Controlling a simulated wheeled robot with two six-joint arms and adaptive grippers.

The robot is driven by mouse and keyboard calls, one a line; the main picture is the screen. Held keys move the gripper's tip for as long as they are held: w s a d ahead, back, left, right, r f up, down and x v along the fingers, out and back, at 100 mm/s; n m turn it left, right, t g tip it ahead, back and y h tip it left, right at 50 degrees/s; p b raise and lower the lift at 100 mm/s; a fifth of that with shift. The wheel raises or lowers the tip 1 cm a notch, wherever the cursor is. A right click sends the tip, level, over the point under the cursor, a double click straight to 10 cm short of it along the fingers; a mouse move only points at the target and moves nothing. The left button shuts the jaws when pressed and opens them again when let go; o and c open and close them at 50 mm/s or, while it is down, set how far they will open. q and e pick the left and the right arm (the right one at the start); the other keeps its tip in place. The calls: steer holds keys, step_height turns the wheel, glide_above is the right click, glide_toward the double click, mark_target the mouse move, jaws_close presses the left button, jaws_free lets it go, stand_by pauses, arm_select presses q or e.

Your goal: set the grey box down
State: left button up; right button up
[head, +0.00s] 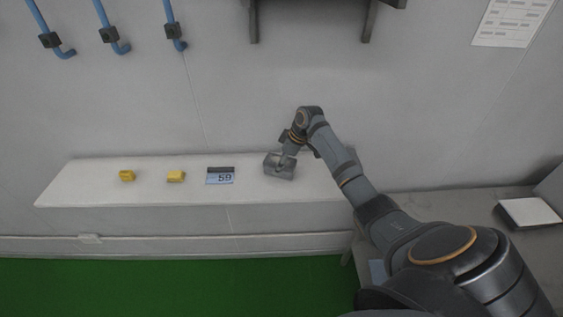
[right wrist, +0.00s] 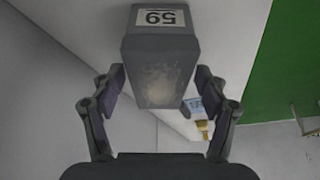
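The grey box (head: 279,167) is at the right part of the white shelf (head: 105,190), close to the wall. I cannot tell whether its underside touches the shelf. In the right wrist view the grey box (right wrist: 160,75) carries a white label reading 59. My right gripper (head: 286,157) is at the box, and in the right wrist view its two fingers (right wrist: 160,80) press close on both sides of it, so it looks shut on the box. My left gripper is not in view.
A blue card reading 59 with a dark strip (head: 220,176) lies left of the box. A grey table (head: 455,197) with a white pad (head: 529,212) is at the right. A dark bracket (head: 310,15) hangs above.

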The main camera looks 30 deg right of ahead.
steer(key=b+v, duration=0.2)
steer(key=v, duration=0.9)
steer(key=shift+b, duration=0.35)
steer(key=shift+s+r, duration=0.1)
steer(key=shift+r, duration=0.55)
